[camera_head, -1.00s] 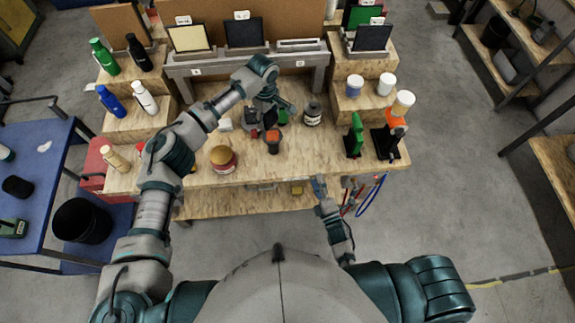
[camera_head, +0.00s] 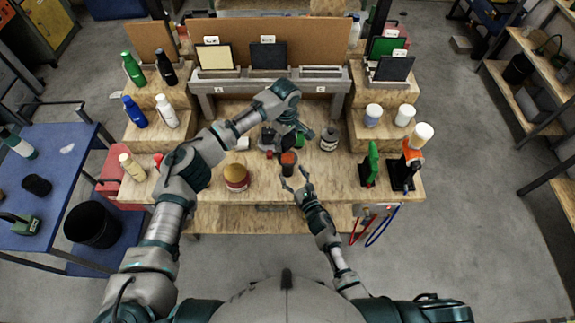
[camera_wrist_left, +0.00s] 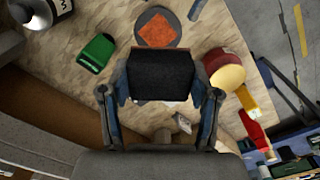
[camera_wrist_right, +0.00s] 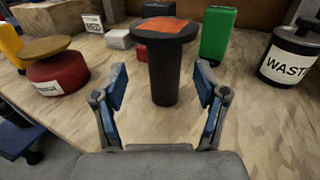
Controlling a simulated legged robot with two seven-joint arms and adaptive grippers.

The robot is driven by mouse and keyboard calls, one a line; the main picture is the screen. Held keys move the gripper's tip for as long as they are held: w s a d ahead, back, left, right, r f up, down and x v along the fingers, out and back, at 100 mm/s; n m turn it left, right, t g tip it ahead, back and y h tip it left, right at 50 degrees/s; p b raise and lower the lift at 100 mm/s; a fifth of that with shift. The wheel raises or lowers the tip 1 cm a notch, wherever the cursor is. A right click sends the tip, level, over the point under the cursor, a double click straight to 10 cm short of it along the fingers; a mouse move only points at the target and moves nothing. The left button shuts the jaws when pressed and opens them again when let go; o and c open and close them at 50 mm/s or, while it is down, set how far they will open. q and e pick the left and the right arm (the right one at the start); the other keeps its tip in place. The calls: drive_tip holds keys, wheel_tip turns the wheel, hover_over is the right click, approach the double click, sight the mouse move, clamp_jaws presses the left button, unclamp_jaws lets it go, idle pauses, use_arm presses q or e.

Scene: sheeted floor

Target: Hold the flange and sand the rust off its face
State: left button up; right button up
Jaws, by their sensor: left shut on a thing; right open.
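The flange (camera_head: 288,160) stands upright near the middle of the bench, a dark disc on a thick stem with an orange rusty face on top. It shows in the right wrist view (camera_wrist_right: 163,78) and the left wrist view (camera_wrist_left: 157,30). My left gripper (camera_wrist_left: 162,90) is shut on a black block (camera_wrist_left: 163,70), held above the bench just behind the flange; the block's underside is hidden. My right gripper (camera_head: 296,178) is open at the bench's front part. In the right wrist view its fingers (camera_wrist_right: 162,88) point at the stem, one to each side, without visible contact.
A red jar with a tan lid (camera_head: 237,178) stands left of the flange. A green block (camera_wrist_right: 217,35) and a waste jar (camera_head: 330,138) stand behind and right. Bare wood lies between.

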sight(288, 164)
drive_tip(key=x, duration=0.2)
drive_tip(key=d+x, duration=0.1)
drive_tip(key=x, duration=0.1)
drive_tip(key=shift+w+a, duration=0.15)
drive_tip(key=shift+w, duration=0.4)
drive_tip(key=shift+a, duration=0.55)
drive_tip(key=c, duration=1.1)
clamp_jaws()
drive_tip(key=shift+d, duration=0.3)
